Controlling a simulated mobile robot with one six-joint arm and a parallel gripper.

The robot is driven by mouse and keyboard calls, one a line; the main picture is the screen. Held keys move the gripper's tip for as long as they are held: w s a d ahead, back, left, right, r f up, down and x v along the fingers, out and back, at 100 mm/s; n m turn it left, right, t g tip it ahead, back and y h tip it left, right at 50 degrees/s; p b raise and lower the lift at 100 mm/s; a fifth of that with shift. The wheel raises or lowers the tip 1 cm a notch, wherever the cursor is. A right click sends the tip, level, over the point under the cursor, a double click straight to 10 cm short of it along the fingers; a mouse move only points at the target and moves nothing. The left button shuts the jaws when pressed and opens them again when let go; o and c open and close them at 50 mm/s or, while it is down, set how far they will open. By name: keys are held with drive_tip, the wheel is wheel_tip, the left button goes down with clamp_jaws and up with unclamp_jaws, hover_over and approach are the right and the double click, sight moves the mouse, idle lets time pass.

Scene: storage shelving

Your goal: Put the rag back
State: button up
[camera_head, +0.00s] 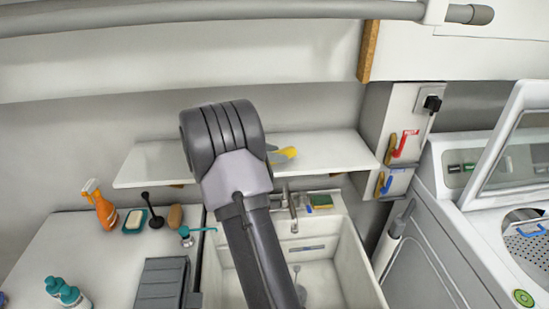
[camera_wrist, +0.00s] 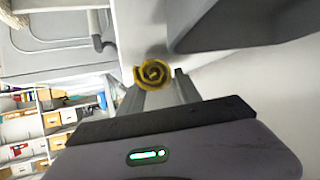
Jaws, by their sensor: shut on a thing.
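The rag (camera_wrist: 152,74) is a yellow rolled cloth, seen end-on as a spiral between the fingertips in the wrist view. My gripper (camera_wrist: 160,88) is shut on it. In the head view the rag (camera_head: 286,154) shows as a small yellow shape just right of my arm, in front of or over the white wall shelf (camera_head: 330,150). I cannot tell whether it touches the shelf. My arm hides most of the gripper and part of the shelf there.
Below the shelf is a white sink (camera_head: 335,275) with a faucet (camera_head: 292,208) and a sponge (camera_head: 322,201). An orange spray bottle (camera_head: 103,210) stands on the left counter. Brushes (camera_head: 402,146) hang at right beside a washing machine (camera_head: 500,190). The shelf's visible right part is clear.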

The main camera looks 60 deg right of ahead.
drive_tip(key=shift+w+f, duration=0.1)
drive_tip(key=shift+f, duration=0.45)
drive_tip(key=shift+r, duration=0.15)
drive_tip(key=o, duration=1.3)
drive_tip(key=shift+o, duration=0.2)
